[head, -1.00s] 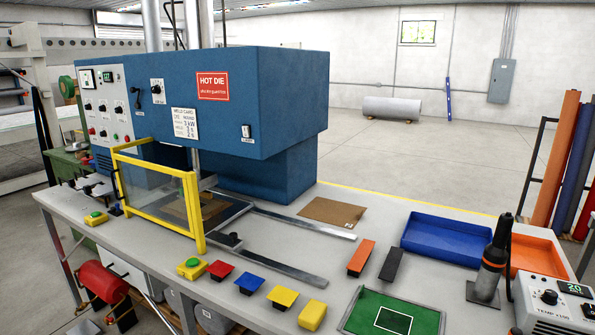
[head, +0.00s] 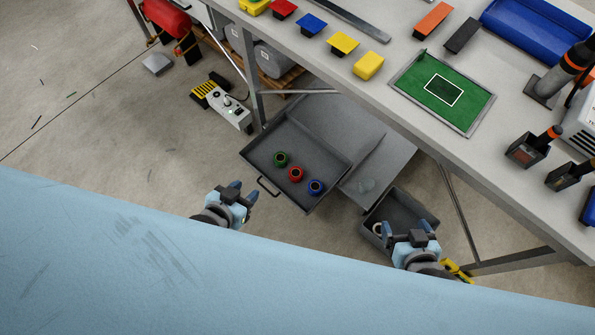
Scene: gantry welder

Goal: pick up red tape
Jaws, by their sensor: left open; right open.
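The red tape (head: 295,174) is a small red ring roll lying in an open grey drawer (head: 262,153) below the table. It lies between a green tape roll (head: 281,159) on its left and a blue tape roll (head: 316,187) on its right. My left gripper (head: 245,190) is open and empty, to the lower left of the drawer and apart from the red tape. My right gripper (head: 411,230) is open, over the edge of a second grey bin (head: 397,206), well to the right of the red tape.
The workbench (head: 400,118) overhangs the drawer's back side, with a green mat (head: 443,90) on top. A pale roll (head: 378,228) lies in the second bin. Open floor (head: 130,130) lies further left.

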